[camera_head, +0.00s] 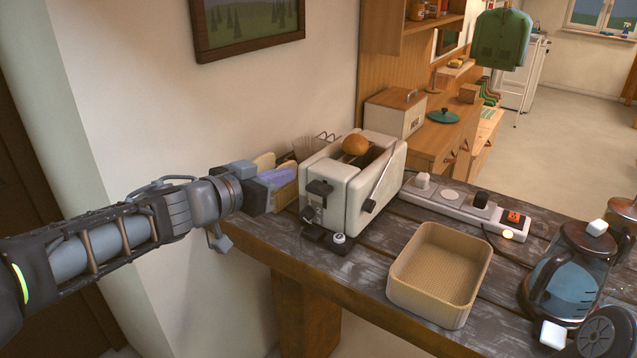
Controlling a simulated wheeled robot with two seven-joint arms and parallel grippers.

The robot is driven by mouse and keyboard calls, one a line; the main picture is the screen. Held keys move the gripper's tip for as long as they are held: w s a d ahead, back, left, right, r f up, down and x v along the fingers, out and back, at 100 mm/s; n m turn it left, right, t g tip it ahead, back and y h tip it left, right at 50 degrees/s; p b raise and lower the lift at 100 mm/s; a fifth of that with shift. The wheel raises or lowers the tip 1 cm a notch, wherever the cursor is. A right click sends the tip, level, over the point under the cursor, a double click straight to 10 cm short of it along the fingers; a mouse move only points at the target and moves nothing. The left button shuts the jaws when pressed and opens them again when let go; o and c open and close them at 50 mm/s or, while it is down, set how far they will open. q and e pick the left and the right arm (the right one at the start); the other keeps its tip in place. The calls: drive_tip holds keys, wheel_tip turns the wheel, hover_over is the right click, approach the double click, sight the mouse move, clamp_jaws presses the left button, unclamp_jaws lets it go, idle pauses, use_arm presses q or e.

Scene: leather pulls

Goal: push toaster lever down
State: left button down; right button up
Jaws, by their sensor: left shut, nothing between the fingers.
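The white toaster (372,205) stands on the dark wooden table near the wall. A brown bread piece (355,145) sticks up from its top slot. My left gripper (284,177) comes in from the left, shut and empty. It appears a little left of the lever, at about its height, with a visible gap in the picture. Its depth relative to the lever is hard to tell.
A tan basket (440,275) stands right of the toaster. A white power strip (465,207) lies behind it. A glass kettle (572,275) is at the right. A wooden rack (284,193) stands behind my left gripper, close to the toaster.

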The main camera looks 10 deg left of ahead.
use_arm(q)
drive_tip(key=shift+s, duration=0.1)
idle(0.3)
drive_tip(key=w+d+f+b, duration=0.1)
drive_tip(key=w+f, duration=0.1)
drive_tip(key=w, duration=0.1)
drive_tip(key=w+d+f+b, duration=0.1)
drive_tip(key=w+b, duration=0.1)
drive_tip(key=w, duration=0.1)
drive_tip(key=w+d+f+b, duration=0.1)
drive_tip(key=w+f+b, duration=0.1)
drive_tip(key=w, duration=0.1)
drive_tip(key=shift+w+d+f, duration=0.1)
drive_tip(key=shift+d+f, duration=0.2)
drive_tip(key=shift+f, duration=0.05)
drive_tip(key=shift+f+b, duration=0.4)
drive_tip(key=shift+b, duration=0.1)
